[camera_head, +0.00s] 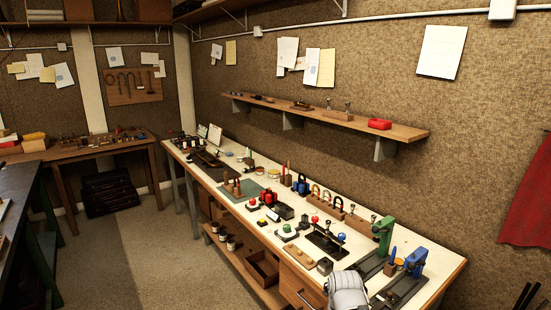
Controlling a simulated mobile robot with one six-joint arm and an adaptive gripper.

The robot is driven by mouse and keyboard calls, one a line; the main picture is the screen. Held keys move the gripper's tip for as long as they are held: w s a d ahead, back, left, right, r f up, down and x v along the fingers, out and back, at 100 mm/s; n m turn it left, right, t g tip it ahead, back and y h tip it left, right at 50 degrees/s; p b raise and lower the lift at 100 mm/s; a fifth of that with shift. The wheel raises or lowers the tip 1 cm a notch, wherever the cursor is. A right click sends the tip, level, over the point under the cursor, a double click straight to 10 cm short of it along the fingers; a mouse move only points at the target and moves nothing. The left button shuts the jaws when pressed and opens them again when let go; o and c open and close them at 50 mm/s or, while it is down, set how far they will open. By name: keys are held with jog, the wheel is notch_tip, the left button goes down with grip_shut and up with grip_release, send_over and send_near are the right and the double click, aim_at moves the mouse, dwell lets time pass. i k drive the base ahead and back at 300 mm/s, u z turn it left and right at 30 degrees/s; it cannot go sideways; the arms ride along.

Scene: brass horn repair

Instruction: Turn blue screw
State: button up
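No part is clearly recognisable as the blue screw at this size. Several blue things are on the long workbench (222,192). A blue upright stand (415,262) is on a dark base near the bench's right end, beside a matching green stand (384,232). A small blue ball-shaped knob (341,238) is by a black fixture (325,241) left of the green stand. A blue clamp-like block (302,186) is further back. A light grey rounded part of my arm shows at the bottom edge, over the bench's front edge. My gripper's fingers are not visible.
Red, green and wooden small items crowd the bench, including a red block (281,211) and wooden blocks (303,255). A wall shelf (340,120) overhangs the back. Drawers are under the right end. The grey floor (150,250) in front is clear.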

aim_at(342, 236)
jog(key=k, duration=1.35)
jog(key=z, duration=0.4)
jog(key=i, duration=2)
jog(key=u, duration=0.4)
